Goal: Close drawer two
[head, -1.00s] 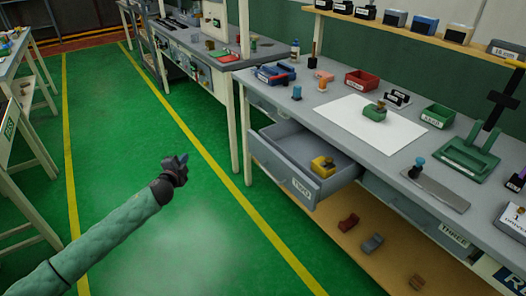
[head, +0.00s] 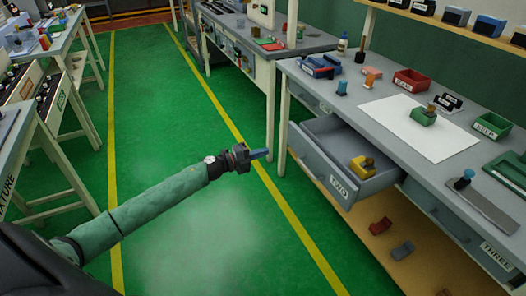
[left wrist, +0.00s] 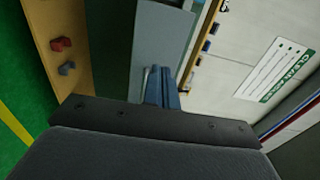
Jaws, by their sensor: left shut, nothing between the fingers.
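Drawer two (head: 340,187), grey with a white label reading TWO, stands pulled out from under the workbench (head: 399,157) in the head view. A yellow and brown clip-like part (head: 362,164) lies inside it. My left gripper (head: 262,153) is shut and empty, out in front of the bench to the left of the drawer, apart from it. In the left wrist view the blue fingertips (left wrist: 162,88) are together, with a grey panel behind them. My right gripper is not in view.
On the bench are a white sheet with a green bin (head: 423,116), a red bin (head: 410,80) and several small parts. A lower wooden shelf (head: 413,270) holds red and grey pieces. The green floor in front is clear.

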